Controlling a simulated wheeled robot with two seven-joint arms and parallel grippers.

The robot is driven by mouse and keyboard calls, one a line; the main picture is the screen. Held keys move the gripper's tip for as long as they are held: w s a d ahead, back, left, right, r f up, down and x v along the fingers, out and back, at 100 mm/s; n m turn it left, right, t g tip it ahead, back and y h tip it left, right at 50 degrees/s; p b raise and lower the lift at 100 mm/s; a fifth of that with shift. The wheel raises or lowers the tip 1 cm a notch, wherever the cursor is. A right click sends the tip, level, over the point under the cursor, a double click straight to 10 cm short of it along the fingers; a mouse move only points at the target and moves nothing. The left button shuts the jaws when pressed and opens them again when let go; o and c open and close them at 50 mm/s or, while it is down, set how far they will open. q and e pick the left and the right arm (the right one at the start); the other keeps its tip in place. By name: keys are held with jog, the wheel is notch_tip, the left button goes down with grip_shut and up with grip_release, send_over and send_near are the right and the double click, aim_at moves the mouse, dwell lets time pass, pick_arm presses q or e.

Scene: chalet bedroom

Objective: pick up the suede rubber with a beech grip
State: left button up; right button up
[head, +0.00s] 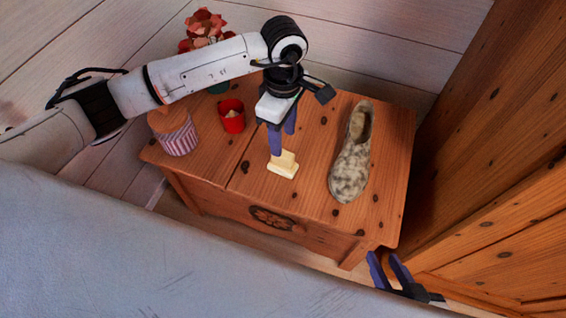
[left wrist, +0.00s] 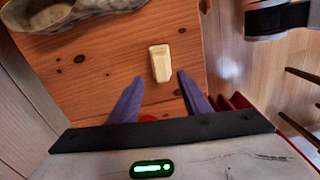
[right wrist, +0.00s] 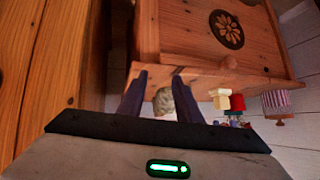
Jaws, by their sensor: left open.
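The suede rubber with a beech grip (head: 283,165) is a small pale cream block with a raised narrower part, standing on the wooden chest top near its front middle. It also shows in the left wrist view (left wrist: 160,63), just beyond and between the fingertips. My left gripper (head: 283,143) points down over it, open and empty, with a finger to each side in the left wrist view. I cannot tell the exact height gap. My right gripper (head: 384,256) is open and empty, low off the chest's front right corner. The rubber also shows in the right wrist view (right wrist: 222,101).
A mottled shoe (head: 350,165) lies right of the rubber. A red cup (head: 232,122), a striped jar (head: 177,135) and red flowers (head: 205,26) stand to the left. A wooden panel (head: 500,200) rises at right. Bare wood surrounds the rubber.

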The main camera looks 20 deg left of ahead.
aim_at(283, 161)
pick_arm(q)
notch_tip(283, 161, down, 8)
jog(key=shift+s+r+b, duration=0.1)
jog(key=shift+b, duration=0.75)
grip_shut()
